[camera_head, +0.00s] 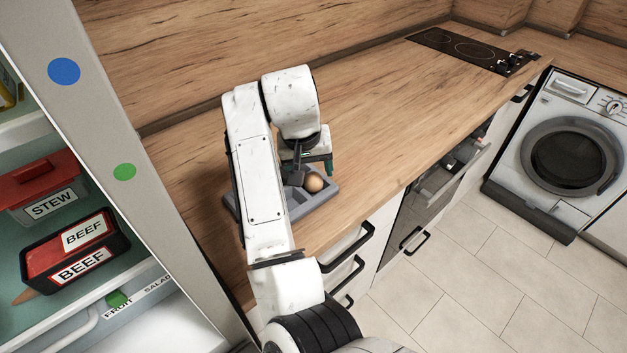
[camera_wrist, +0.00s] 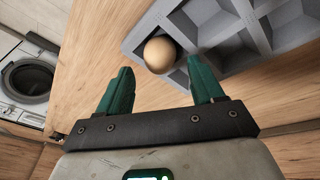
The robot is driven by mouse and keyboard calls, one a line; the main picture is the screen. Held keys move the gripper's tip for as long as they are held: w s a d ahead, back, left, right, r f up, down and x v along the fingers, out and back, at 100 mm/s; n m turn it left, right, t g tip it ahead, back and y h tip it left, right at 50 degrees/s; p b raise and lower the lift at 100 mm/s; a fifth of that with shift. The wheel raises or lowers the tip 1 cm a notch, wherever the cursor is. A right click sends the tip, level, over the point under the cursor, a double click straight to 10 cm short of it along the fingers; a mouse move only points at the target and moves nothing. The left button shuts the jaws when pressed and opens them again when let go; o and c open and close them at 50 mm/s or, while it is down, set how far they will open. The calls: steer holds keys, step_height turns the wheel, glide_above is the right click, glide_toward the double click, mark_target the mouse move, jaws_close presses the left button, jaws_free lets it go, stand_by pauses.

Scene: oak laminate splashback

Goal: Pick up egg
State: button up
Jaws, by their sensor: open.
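A brown egg (camera_head: 313,182) sits in an end compartment of a grey tray (camera_head: 328,196) on the wooden counter. In the wrist view the egg (camera_wrist: 159,55) rests in a corner compartment of the tray (camera_wrist: 268,58), just beyond my fingertips. My gripper (camera_wrist: 160,82) is open, with its two green fingers apart and nothing between them. In the head view my gripper (camera_head: 314,163) is just above the tray, close to the egg. My arm hides part of the tray there. The other compartments in sight look empty.
The wooden counter (camera_head: 400,110) is clear to the right, up to a black hob (camera_head: 470,50). An open fridge (camera_head: 150,190) with labelled boxes (camera_head: 75,250) stands at left. A partly open dishwasher (camera_head: 440,185) and a washing machine (camera_head: 560,155) are at right.

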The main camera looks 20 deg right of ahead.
steer(key=shift+x, duration=0.85)
steer(key=shift+c, duration=0.2)
steer(key=c, duration=1.1)
